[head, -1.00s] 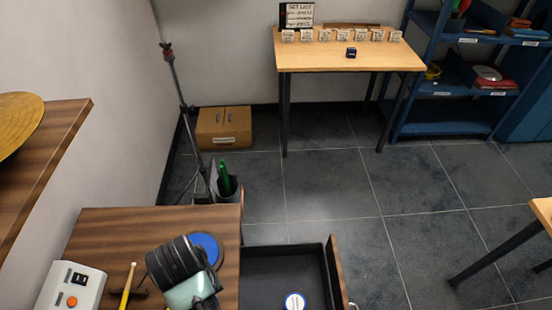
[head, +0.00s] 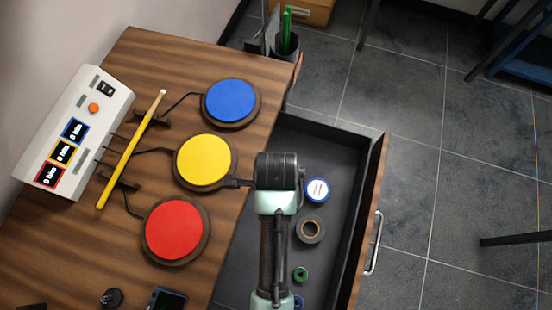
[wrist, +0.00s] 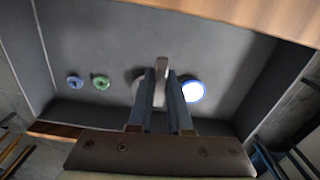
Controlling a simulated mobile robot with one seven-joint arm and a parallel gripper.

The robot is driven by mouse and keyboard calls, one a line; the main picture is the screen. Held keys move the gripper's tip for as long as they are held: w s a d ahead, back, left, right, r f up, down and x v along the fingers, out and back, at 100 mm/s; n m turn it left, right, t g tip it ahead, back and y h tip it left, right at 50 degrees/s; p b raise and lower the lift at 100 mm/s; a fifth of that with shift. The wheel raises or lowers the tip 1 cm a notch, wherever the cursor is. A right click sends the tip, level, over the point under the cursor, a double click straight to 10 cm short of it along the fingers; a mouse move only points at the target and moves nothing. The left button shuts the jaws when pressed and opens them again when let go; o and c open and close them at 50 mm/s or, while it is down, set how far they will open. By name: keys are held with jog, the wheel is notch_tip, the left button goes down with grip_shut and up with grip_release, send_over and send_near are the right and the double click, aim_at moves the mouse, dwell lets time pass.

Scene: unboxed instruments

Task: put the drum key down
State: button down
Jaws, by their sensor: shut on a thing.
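The drum key (wrist: 161,66) is a small grey metal piece, seen in the wrist view upright between my fingertips. My gripper (wrist: 161,78) is shut on it, over the open drawer (head: 345,160). The drawer's dark floor fills much of the wrist view (wrist: 100,40), with the key above it; I cannot tell the exact height. In the head view my arm reaches over the drawer's left side, by the table edge, and hides the fingers and the key.
In the drawer lie a white-and-blue disc (head: 317,190), a dark tape roll (head: 311,229), a green ring (head: 300,274) and a blue ring (wrist: 75,82). The table (head: 150,60) holds red (head: 174,229), yellow (head: 204,159) and blue (head: 231,100) pads. The drawer's upper part is clear.

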jog(key=shift+s+f+m, duration=0.15)
jog(key=shift+f+m, duration=0.25)
jog(key=shift+f, duration=0.1)
notch_tip(320, 180, down, 10)
jog(key=b, duration=0.2)
jog(key=shift+r+b, duration=0.15)
jog(key=shift+b, duration=0.2)
jog(key=c, duration=0.8)
grip_release()
jog(key=shift+f, duration=0.2)
jog(key=shift+c, duration=0.2)
